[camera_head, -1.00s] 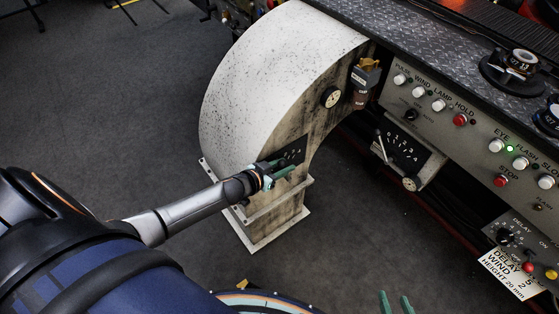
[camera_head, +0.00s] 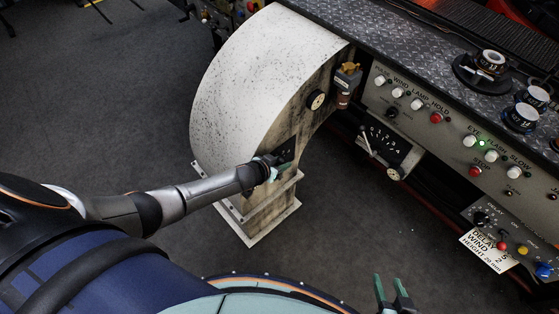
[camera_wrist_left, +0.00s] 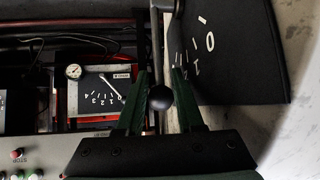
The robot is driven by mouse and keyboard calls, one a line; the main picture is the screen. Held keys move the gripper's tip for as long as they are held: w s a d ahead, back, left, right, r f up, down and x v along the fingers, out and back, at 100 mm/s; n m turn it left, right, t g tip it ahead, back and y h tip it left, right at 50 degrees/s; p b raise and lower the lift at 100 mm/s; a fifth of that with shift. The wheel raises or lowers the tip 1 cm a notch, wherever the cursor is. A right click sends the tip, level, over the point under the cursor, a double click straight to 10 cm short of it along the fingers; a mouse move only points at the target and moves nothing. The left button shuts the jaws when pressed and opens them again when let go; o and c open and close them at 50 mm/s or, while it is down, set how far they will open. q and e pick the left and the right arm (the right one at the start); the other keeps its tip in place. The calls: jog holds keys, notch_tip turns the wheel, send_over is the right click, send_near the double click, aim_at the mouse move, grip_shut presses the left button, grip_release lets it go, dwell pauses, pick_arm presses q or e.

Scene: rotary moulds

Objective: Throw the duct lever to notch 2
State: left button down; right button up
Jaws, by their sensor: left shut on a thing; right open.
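The duct (camera_head: 262,75) is a speckled white curved housing on a pedestal, left of the console. A dark numbered plate (camera_head: 287,147) is on its side, partly hidden by my left gripper (camera_head: 272,172). In the left wrist view the plate (camera_wrist_left: 240,60) shows 0 and 1, with further marks partly hidden by a finger. The lever's exact notch cannot be told. My right gripper (camera_head: 393,290) is open and empty at the bottom.
A second numbered plate with its own lever (camera_head: 366,143) is under the console (camera_head: 440,115), right of the duct. It also shows in the left wrist view (camera_wrist_left: 100,92). The console carries several buttons and knobs. A dial (camera_head: 316,99) is on the duct. The floor left of the duct is clear.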

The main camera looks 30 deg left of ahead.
pick_arm(q)
jog(key=c, duration=0.9)
grip_release()
jog(key=shift+s+r+p, duration=0.3)
jog(key=shift+s+r, duration=0.05)
jog(key=p+v, duration=0.4)
jog(key=v, duration=0.7)
jog(key=shift+s+a+r, duration=0.1)
jog(key=shift+s+r, duration=0.05)
jog(key=shift+r, duration=0.05)
